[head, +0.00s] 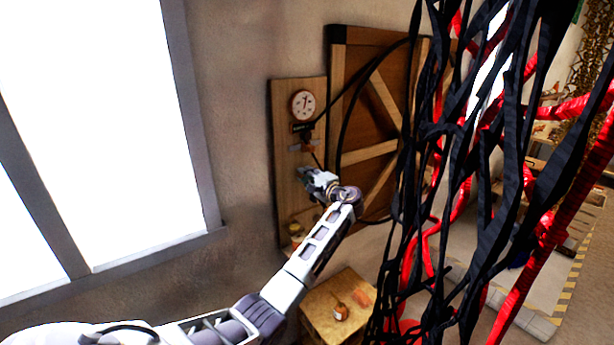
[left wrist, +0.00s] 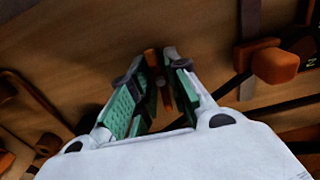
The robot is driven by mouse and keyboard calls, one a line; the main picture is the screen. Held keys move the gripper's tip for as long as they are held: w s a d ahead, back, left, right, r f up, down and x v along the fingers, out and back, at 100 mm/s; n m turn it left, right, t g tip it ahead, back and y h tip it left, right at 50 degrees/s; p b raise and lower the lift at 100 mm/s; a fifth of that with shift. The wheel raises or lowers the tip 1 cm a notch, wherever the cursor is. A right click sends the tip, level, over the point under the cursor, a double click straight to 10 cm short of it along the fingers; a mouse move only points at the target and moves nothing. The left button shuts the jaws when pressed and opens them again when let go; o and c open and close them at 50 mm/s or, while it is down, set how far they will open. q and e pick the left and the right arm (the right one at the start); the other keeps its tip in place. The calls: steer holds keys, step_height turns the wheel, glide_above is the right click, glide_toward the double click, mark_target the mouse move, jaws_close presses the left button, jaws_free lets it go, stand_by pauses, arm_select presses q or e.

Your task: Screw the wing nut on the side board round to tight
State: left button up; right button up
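The side board (head: 287,170) is a tall wooden panel on the wall, left of a braced wooden door. My left gripper (head: 312,180) is up against its middle part, below a round gauge. In the left wrist view, my left gripper (left wrist: 154,75) has its green-padded fingers either side of a small orange-brown piece (left wrist: 166,95) with a grey round end, which looks like the wing nut. I cannot tell whether the pads press on it. In the head view the gripper hides the nut. My right gripper is in neither view.
The gauge (head: 303,104) sits high on the board. An orange-ended lever (left wrist: 275,64) is right of the fingers in the wrist view. Black and red woven strips (head: 480,170) hang at the right. A wooden box (head: 335,310) stands below.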

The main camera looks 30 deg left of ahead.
arm_select(q)
steer(key=o, duration=0.5)
steer(key=shift+f, duration=0.2)
steer(key=shift+c, duration=0.2)
steer(key=shift+r, duration=0.1)
steer(key=shift+d, duration=0.15)
steer(key=v, duration=0.7)
steer(key=shift+s+d, duration=0.1)
